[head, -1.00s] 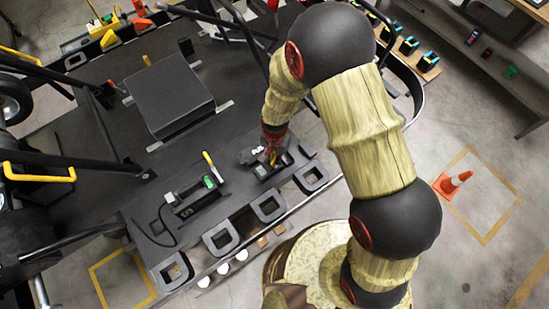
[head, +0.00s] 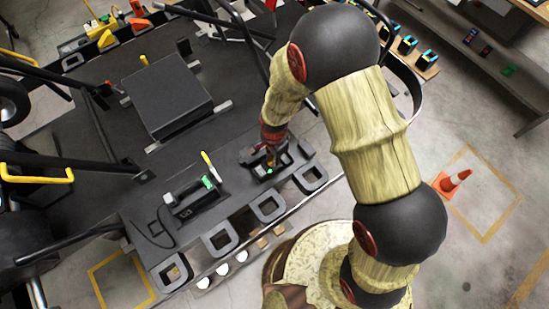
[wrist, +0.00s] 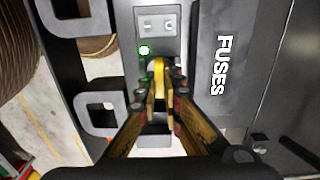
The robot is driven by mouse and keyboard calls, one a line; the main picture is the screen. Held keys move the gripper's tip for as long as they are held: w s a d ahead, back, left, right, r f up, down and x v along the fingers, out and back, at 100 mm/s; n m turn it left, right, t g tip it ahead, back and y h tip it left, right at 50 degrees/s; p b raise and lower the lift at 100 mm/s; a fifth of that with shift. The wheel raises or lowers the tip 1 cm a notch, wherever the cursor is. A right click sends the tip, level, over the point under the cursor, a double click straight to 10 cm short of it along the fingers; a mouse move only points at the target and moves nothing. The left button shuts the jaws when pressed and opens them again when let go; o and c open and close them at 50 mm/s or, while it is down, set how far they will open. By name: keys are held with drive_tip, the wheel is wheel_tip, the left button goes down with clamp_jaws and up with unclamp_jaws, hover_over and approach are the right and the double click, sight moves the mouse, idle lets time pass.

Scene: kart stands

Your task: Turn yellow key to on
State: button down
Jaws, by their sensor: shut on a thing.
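The yellow key (wrist: 158,66) stands in the dark panel in the wrist view, between the fingertips of my gripper (wrist: 160,88). My gripper is shut on it. In the head view my gripper (head: 270,153) reaches down to a small box (head: 252,158) on the kart's dark deck, and the key is mostly hidden there. The lower part of the key and its slot are hidden by the fingers.
A block labelled FUSES (wrist: 222,70) lies right of the key. Square loops (wrist: 98,110) stand along the deck edge. Another device with a yellow-tipped lever (head: 207,163) sits to the left. A black box (head: 167,100) and kart tubes are further back.

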drive_tip(key=c, duration=1.9)
unclamp_jaws()
wheel_tip(320, 180, up, 12)
